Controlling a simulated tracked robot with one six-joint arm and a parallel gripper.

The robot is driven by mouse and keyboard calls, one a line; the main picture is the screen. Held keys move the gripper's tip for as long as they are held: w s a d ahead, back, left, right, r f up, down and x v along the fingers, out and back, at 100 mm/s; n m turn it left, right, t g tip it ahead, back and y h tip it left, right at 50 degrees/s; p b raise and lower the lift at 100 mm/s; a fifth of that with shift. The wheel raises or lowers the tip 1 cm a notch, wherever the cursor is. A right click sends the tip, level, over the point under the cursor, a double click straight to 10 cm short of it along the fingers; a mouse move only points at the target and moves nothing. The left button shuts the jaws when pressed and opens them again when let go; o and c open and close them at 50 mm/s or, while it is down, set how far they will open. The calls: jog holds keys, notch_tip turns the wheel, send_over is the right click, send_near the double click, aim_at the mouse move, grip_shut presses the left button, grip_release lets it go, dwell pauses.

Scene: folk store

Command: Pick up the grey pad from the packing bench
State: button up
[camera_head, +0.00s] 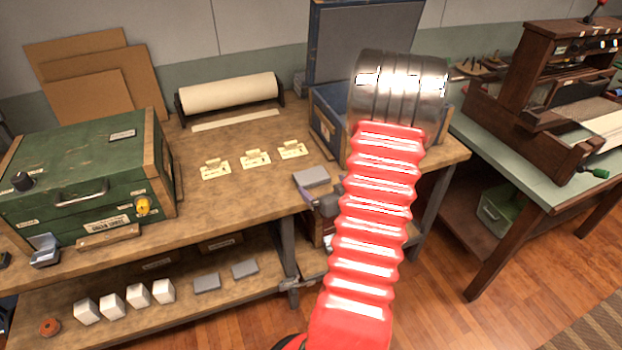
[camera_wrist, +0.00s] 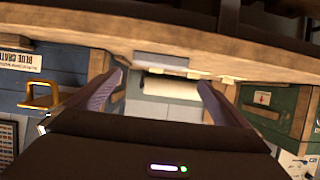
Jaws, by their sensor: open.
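The grey pad (camera_head: 312,176) lies flat on the packing bench (camera_head: 240,212), close to its front edge. My gripper (camera_head: 322,192) is at that edge, just in front of the pad, partly hidden behind my red arm. In the wrist view, which is upside down, my gripper's two fingers (camera_wrist: 160,92) stand wide apart with nothing between the tips. A pale grey strip that looks like the pad (camera_wrist: 160,59) shows edge-on beyond them, within the gap. Whether a finger touches the pad I cannot tell.
Small cards (camera_head: 255,159) and a paper roll (camera_head: 228,95) lie behind the pad. A blue crate (camera_head: 326,122) stands close behind it, partly hidden by my arm. A green box (camera_head: 85,180) is at left. Other grey pads (camera_head: 207,282) lie on the lower shelf.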

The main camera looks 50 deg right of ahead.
aim_at(312, 177)
jog(key=shift+x, duration=1.85)
jog(key=shift+x, duration=2.65)
jog(key=shift+a, duration=0.1)
jog(key=shift+c, duration=0.4)
jog(key=c, duration=0.8)
jog(key=shift+c, duration=0.2)
notch_tip(312, 177, up, 10)
